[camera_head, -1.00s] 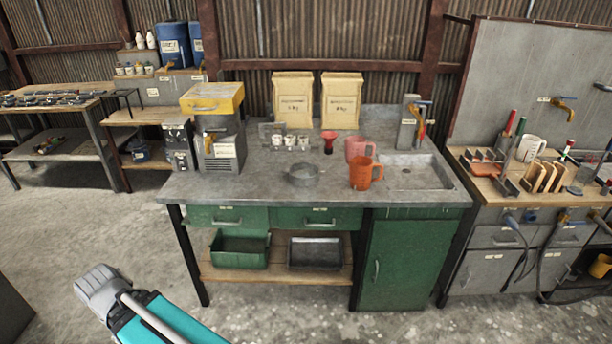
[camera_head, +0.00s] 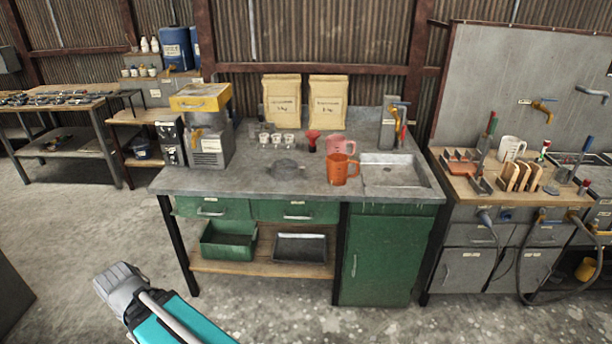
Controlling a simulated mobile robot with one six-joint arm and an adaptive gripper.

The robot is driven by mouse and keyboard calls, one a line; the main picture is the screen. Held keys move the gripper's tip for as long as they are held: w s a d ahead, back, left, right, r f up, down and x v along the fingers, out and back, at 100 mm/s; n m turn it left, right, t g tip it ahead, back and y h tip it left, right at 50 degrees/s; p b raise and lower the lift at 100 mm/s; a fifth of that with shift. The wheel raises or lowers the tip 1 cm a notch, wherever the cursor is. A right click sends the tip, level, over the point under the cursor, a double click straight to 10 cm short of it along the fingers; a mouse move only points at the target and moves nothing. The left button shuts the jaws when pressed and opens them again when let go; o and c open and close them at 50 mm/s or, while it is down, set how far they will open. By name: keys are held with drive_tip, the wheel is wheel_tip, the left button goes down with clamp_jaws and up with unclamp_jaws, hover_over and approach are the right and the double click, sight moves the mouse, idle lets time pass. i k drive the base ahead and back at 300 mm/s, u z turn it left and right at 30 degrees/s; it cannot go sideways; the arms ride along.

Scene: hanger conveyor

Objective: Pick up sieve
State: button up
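A round, shallow grey metal piece (camera_head: 286,169), which looks like the sieve, lies on the grey worktop near its front middle. Its mesh is too small to make out, and its grey blends with the worktop. It stands clear of the things around it. Part of my arm shows at the lower left, in front of the bench and well away from the round piece. My gripper's fingers are not in view.
The worktop (camera_head: 220,185) also holds an orange jug (camera_head: 338,171), a pink jug (camera_head: 340,145), a red funnel (camera_head: 312,140), small white cups (camera_head: 276,141), two paper bags (camera_head: 281,101) and a yellow-topped machine (camera_head: 208,127). A sink (camera_head: 392,172) is at right. Floor before the bench is clear.

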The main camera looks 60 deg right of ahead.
sight(282, 170)
drive_tip(key=k, duration=1.15)
drive_tip(key=z, duration=1.8)
drive_tip(key=i, duration=1.3)
drive_tip(key=z, duration=0.1)
